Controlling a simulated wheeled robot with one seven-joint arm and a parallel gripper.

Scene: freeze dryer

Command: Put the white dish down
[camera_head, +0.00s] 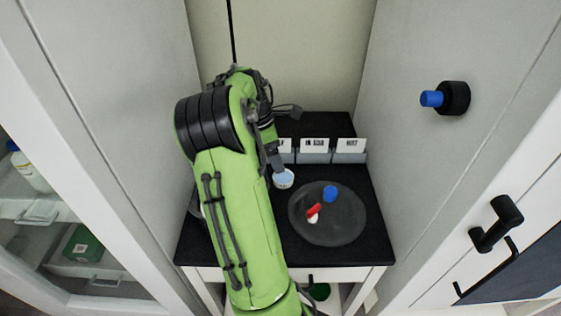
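The white dish (284,180) is small and round with a pale bluish inside. It is at the tip of my gripper (277,168), left of the dark round plate (333,231) and over the black tabletop. My gripper points down at the dish and its fingers meet the dish's rim, seemingly pinching it. My green arm hides part of the gripper and the tabletop to the left. I cannot tell whether the dish's underside touches the tabletop.
On the plate are a blue piece (330,194) and a red-and-white piece (314,212). Labelled grey bins (350,150) stand along the back. Cabinet walls close in both sides; a black handle (496,224) sticks out at right. The tabletop's front right (358,254) is bare.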

